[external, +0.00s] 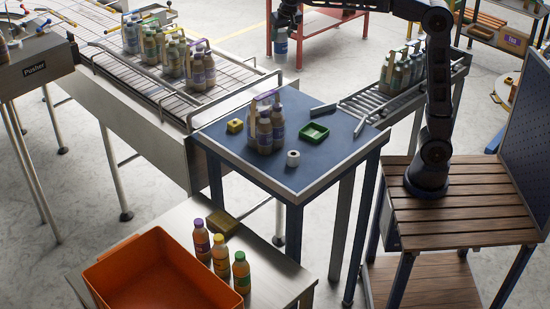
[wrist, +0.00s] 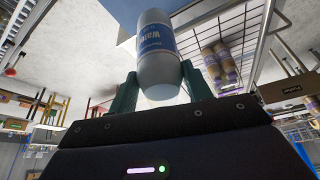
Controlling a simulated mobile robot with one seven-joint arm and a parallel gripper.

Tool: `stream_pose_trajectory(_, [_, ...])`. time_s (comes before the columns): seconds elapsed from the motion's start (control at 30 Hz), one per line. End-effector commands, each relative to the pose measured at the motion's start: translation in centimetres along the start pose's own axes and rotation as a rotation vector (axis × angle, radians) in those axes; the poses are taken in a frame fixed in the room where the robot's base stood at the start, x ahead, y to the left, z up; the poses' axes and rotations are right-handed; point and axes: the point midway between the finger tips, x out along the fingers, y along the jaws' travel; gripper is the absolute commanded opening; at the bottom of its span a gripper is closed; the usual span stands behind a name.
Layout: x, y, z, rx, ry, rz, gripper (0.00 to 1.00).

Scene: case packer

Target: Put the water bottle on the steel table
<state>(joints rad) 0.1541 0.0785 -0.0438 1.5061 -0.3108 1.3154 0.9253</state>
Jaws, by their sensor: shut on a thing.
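The water bottle (wrist: 158,60) is white with a blue "Water" label in the wrist view. My gripper (wrist: 150,88) is shut on it, with green fingers on either side. In the external view the bottle (external: 281,46) hangs in the air under my gripper (external: 282,28) at the top, beyond the blue-topped table. The steel table (external: 268,262) stands at the bottom of the external view, well apart from the bottle.
The blue-topped table (external: 335,165) carries a bottle pack (external: 265,128), a green tray (external: 314,132) and a white roll (external: 293,158). A conveyor (external: 170,98) holds more packs.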

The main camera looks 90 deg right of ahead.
Motion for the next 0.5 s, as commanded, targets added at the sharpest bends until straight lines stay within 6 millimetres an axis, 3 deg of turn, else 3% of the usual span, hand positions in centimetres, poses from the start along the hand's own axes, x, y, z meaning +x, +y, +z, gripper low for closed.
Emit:
stream_pose_trajectory(0.27, [-2.2, -7.5, 2.7, -0.151, 0.004, -0.054, 0.18])
stream_pose_trajectory(0.5, [-5.0, -16.3, 7.5, -0.339, 0.007, -0.123, 0.18])
